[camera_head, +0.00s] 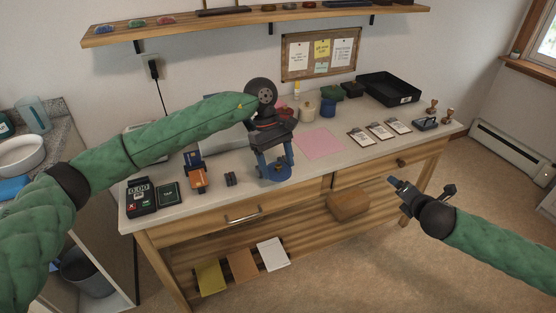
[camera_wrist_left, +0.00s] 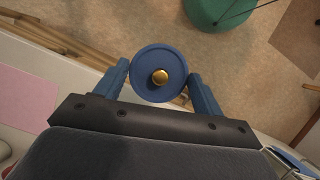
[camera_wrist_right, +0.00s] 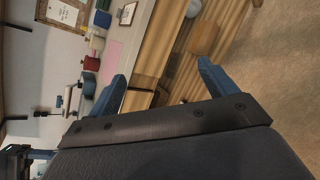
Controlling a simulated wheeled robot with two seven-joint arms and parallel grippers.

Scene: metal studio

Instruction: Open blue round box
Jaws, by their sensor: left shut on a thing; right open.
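A blue round lid (camera_wrist_left: 152,82) with a gold knob (camera_wrist_left: 160,76) sits between the two fingers of my left gripper (camera_wrist_left: 160,85) in the left wrist view. In the head view the same blue lid (camera_head: 279,173) shows between the fingertips, near the table's front edge; its exact height over the top is hard to tell. My left gripper is shut on it. A blue round box (camera_head: 327,108) stands at the back of the table, apart from the lid; its top is too small to read. My right gripper (camera_head: 421,186) is open and empty in front of the table.
Red and cream round pots (camera_head: 307,109) stand beside the blue box. A pink sheet (camera_head: 320,142), clipboards (camera_head: 380,131) and a black tray (camera_head: 389,89) lie to the right. A timer (camera_head: 141,197) and an orange-and-blue item (camera_head: 196,178) stand to the left. The space around my right gripper is clear.

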